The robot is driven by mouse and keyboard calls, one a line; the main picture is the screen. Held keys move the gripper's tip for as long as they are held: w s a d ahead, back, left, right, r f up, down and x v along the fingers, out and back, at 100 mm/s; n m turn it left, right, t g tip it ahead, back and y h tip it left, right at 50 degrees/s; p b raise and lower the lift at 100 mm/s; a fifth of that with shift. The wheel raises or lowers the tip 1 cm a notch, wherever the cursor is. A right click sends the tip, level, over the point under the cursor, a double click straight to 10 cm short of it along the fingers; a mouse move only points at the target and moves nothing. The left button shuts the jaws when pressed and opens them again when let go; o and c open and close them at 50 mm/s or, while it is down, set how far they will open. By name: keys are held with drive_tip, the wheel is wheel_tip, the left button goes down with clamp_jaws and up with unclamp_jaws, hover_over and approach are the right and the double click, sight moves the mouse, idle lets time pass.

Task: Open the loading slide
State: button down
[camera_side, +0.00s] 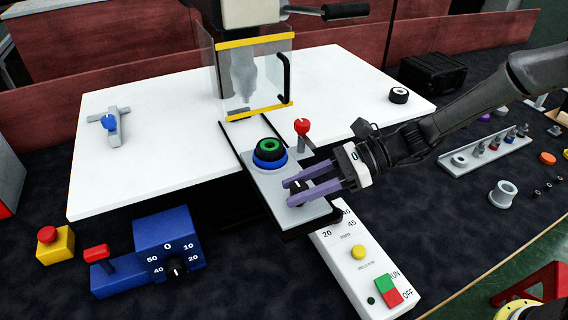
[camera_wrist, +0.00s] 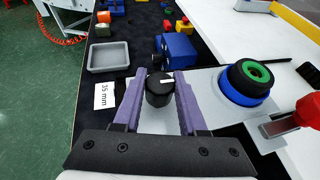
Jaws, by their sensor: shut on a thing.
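The loading slide (camera_side: 268,189) is a grey plate on a track that runs out from under the press toward the front. It carries a blue and green ring-shaped part (camera_side: 269,150), which also shows in the wrist view (camera_wrist: 247,80). A black knob (camera_wrist: 160,90) with a white mark stands at the slide's front end. My gripper (camera_side: 293,191) has its purple fingers on either side of this knob and is shut on it. In the side view the fingers hide most of the knob.
A clear guard (camera_side: 253,80) with yellow edges and a black handle stands around the press tool behind the slide. A red-knobbed clamp (camera_side: 302,127) is close to the slide's right. A blue dial box (camera_side: 168,250) and a white control panel (camera_side: 365,255) stand in front.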

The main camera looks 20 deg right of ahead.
drive_tip(key=s, duration=0.7)
drive_tip(key=shift+s, duration=0.3)
drive_tip(key=shift+c, duration=2.3)
unclamp_jaws()
drive_tip(key=v, duration=1.4)
drive_tip(key=shift+a, duration=0.1)
